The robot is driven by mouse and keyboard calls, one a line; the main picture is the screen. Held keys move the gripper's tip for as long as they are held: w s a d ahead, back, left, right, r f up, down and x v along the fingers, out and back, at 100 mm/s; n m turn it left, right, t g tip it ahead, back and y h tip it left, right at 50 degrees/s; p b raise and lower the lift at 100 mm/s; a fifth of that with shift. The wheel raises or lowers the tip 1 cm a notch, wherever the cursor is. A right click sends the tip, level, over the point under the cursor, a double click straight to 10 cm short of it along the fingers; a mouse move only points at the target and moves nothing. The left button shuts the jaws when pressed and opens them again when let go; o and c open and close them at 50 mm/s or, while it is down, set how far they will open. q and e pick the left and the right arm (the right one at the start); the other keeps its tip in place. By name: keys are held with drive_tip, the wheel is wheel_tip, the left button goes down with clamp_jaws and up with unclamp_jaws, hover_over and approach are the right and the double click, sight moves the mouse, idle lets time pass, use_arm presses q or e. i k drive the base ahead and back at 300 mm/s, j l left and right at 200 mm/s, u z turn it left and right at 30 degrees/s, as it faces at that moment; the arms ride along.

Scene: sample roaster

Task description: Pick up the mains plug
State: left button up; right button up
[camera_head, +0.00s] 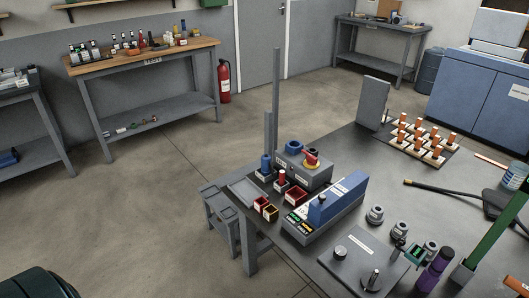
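I cannot make out a mains plug for certain in the head view. A dark rod or cable with a brass-coloured end (430,187) lies on the right part of the grey workbench (345,165) and runs to a black shape near the right edge; I cannot tell whether a plug belongs to it. Neither my left nor my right gripper shows in this view.
A blue-and-grey machine (325,209) and a grey box with a red knob (303,168) stand on the bench's left part. A rack of orange-topped pieces (421,139) sits behind. A purple cylinder (435,270) stands at the front.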

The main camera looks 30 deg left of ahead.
sight(266, 171)
drive_tip(key=i+j, duration=0.2)
drive_tip(key=j, duration=0.2)
drive_tip(key=i+j, duration=0.2)
drive_tip(key=j, duration=0.15)
drive_tip(key=i+j, duration=0.2)
drive_tip(key=j, duration=0.2)
drive_tip(key=i+j, duration=0.2)
drive_tip(key=j, duration=0.2)
drive_tip(key=i+j, duration=0.15)
drive_tip(key=j, duration=0.2)
